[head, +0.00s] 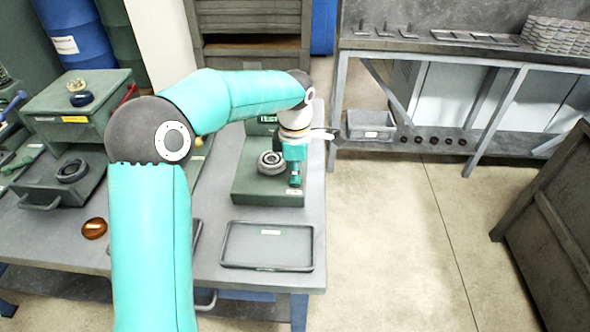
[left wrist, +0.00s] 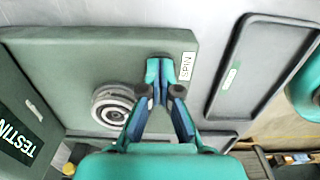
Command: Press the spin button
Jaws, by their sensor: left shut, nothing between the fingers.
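A green testing machine (head: 250,188) stands on the grey table, with a metal ring part (head: 270,161) on its top. In the left wrist view the machine's flat top (left wrist: 80,62) carries a white SPIN label (left wrist: 187,66) and the round ring part (left wrist: 112,105). My left gripper (head: 295,180) points down over the machine's front right corner, right of the ring part. In the left wrist view its fingertips (left wrist: 160,74) are together and empty, beside the SPIN label. The spin button is hidden behind the fingertips; I cannot tell whether they touch it. My right gripper is not in view.
A dark shallow tray (head: 268,246) lies in front of the machine, near the table's edge. An amber object (head: 94,228) lies on the table.

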